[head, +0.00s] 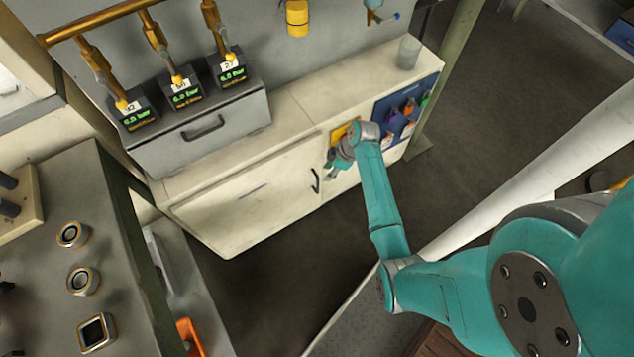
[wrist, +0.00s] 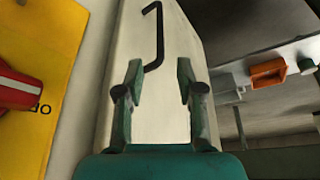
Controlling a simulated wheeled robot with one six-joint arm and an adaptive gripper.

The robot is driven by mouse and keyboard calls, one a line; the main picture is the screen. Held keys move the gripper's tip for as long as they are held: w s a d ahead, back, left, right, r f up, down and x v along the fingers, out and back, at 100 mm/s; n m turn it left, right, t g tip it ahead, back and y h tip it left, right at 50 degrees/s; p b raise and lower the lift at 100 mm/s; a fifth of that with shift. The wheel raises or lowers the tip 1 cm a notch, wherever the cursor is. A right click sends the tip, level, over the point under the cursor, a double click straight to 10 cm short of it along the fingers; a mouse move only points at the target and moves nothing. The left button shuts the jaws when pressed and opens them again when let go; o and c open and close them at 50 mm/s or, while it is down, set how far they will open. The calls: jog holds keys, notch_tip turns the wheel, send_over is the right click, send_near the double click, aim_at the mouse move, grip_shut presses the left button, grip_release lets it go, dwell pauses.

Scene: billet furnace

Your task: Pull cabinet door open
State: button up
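The white cabinet door (head: 255,195) is part of a low white cabinet and looks shut in the head view. Its black bar handle (head: 315,181) is near the door's right edge. My gripper (head: 332,170) is just right of the handle, close to the cabinet front. In the wrist view my gripper (wrist: 158,82) is open, with its two fingers apart and nothing clearly between them. The handle (wrist: 154,38) shows beyond the fingertips, standing out from the pale door panel (wrist: 180,35). I cannot tell whether a finger touches the door.
A grey drawer unit (head: 200,130) with several gauges stands on the cabinet. A blue panel (head: 405,108) is at the cabinet's right end. A dark console (head: 75,250) is at left. Floor before the door (head: 285,265) is clear.

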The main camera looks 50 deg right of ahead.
aim_at(318, 183)
jog(key=x, duration=1)
jog(key=shift+f, duration=0.15)
jog(key=shift+s, duration=0.1)
grip_shut()
